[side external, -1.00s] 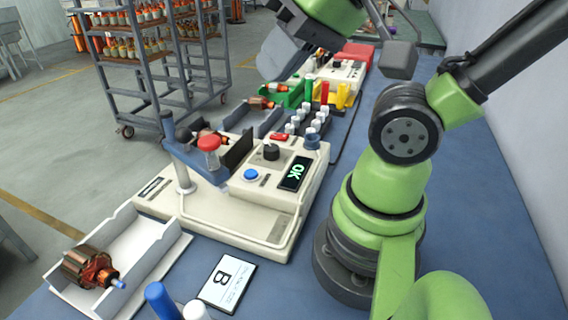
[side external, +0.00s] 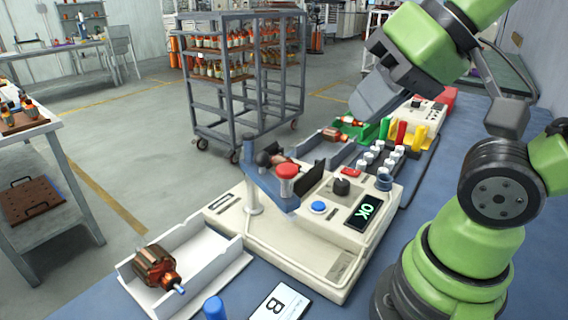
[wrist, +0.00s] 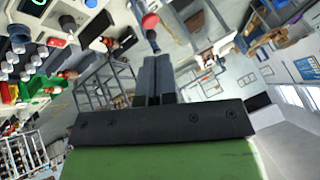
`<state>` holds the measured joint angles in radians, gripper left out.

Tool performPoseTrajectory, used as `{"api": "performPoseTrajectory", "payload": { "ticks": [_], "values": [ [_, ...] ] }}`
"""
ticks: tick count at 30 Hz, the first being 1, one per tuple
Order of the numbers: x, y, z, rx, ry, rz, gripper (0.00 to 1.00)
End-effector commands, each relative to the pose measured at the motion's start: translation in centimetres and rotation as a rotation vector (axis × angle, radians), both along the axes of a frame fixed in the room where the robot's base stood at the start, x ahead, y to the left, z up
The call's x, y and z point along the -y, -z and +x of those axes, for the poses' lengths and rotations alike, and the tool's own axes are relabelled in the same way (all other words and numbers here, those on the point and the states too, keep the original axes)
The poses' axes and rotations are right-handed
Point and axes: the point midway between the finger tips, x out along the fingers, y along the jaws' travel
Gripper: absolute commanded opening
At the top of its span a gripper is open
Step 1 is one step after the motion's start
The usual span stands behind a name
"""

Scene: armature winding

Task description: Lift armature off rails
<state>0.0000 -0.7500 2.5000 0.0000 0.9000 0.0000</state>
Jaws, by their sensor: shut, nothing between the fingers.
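One copper armature with a dark core (side external: 157,268) lies in the white V-shaped tray at the front left of the side view. Another armature (side external: 284,166) is on the beige tester, partly hidden by the red button and a blue post. Further armatures lie farther back, one on a grey chute (side external: 334,135) and one by a green holder (side external: 352,121). My gripper (wrist: 154,62) is shut and empty, its two dark fingers side by side in the wrist view. It is apart from the armatures; its fingertips are not clear in the side view.
The beige tester (side external: 285,250) shows "OK" on its display (side external: 366,212). A card marked B (side external: 280,305) and a blue peg (side external: 214,308) are at the front. Several white pegs and red, green and yellow bins stand behind. A rolling cart (side external: 245,85) stands beyond the bench.

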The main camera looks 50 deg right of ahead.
Motion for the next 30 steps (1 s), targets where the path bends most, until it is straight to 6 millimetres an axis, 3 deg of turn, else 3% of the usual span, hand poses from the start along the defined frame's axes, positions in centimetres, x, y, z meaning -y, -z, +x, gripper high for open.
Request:
{"api": "performPoseTrajectory", "payload": {
  "ticks": [6,15,25,30],
  "values": [
    [0.0,0.0,0.0,0.000,0.000,0.000,0.02],
    [0.0,0.0,0.0,0.000,0.000,0.000,0.71],
    [0.1,-0.2,0.3,-0.005,-0.002,-0.007,0.72],
    [1.0,-1.2,3.2,-0.062,-0.022,-0.068,0.72]
  ]
}}
